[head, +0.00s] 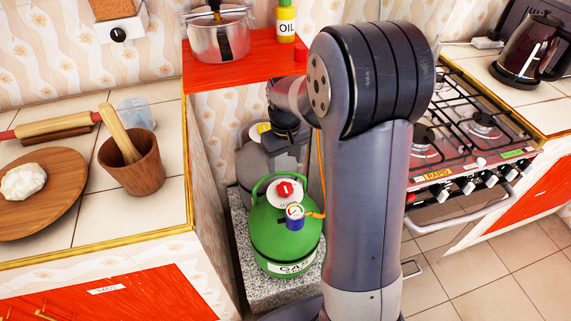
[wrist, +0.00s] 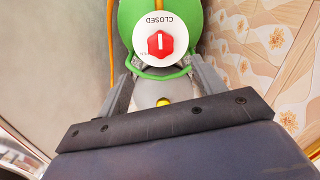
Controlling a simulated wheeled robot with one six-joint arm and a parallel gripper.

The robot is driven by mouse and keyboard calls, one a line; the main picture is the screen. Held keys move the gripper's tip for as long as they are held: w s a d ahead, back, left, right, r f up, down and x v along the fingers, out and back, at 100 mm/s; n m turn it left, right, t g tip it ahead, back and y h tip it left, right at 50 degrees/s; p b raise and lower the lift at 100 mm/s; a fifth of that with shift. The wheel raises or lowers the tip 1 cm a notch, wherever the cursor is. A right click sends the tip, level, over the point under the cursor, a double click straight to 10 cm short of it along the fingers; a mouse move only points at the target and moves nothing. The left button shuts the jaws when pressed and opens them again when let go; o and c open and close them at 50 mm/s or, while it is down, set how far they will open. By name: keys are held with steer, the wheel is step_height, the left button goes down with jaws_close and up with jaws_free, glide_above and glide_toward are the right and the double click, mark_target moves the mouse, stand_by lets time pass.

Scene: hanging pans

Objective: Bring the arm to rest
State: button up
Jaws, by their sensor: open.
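My arm stands in the middle of the head view, bent over at its dark upper joint. My gripper (wrist: 163,78) is open in the wrist view, with one grey finger at each side and nothing held. In the head view it is partly hidden behind my arm, above the gas cylinder. The green gas cylinder (head: 275,240) stands upright below it. Its red knob (head: 284,189) sits on a white dial. In the wrist view the red knob (wrist: 161,43) lies ahead of the fingers, apart from them, and the white dial (wrist: 152,22) reads CLOSED.
A red shelf (head: 235,72) with a steel pot (head: 219,36) and oil bottle (head: 285,20) is close behind my gripper. The gas stove (head: 470,130) is right of my arm. A tiled counter (head: 90,225) with a wooden mortar (head: 133,165) is left. Floor at lower right is clear.

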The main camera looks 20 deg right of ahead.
mark_target(285, 188)
steer(key=shift+f, duration=0.1)
step_height(285, 188, down, 11)
steer(key=shift+b, duration=0.55)
steer(key=shift+n, duration=0.3)
steer(key=shift+r, duration=0.2)
